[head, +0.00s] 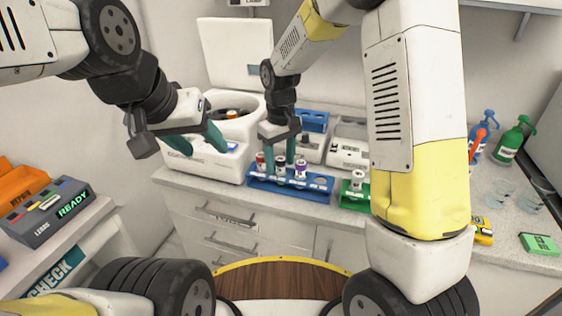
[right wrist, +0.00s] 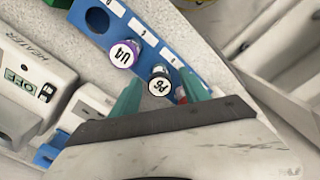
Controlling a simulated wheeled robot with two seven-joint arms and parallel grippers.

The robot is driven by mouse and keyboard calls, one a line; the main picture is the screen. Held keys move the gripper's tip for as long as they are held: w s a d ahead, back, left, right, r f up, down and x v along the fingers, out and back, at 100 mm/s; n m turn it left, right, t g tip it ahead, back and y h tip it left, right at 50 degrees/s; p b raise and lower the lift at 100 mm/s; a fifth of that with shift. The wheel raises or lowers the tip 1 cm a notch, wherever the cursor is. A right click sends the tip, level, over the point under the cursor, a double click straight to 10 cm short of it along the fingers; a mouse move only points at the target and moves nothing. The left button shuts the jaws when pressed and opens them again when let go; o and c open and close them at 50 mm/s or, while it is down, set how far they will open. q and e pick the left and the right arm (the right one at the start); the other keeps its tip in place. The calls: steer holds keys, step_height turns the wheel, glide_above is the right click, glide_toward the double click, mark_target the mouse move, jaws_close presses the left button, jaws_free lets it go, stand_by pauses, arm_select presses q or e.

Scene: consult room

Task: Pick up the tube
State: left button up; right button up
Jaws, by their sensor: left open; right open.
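Three capped tubes stand in the blue rack (head: 318,190): a red-capped tube (head: 260,160), a dark-capped tube (head: 280,162) and a purple-capped tube (head: 300,168). In the right wrist view the dark-capped tube's white top reads "P6" (right wrist: 160,86), and the purple one reads "UA" (right wrist: 124,54). My right gripper (head: 281,164) is open over the rack, its teal fingers on either side of the dark-capped tube. Contact cannot be told. The red-capped tube is mostly hidden by a finger in the right wrist view. My left gripper (head: 174,140) is open and empty before the centrifuge.
The white centrifuge (head: 196,168) has its lid up and an orange-capped tube (head: 232,114) inside. A green rack (head: 350,203) with one tube (head: 357,180) stands right of the blue rack. Small white devices (head: 348,153) stand behind. Pump bottles (head: 508,143) are far right.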

steer(key=shift+f, duration=0.1)
steer(key=shift+c, duration=0.2)
jaws_close()
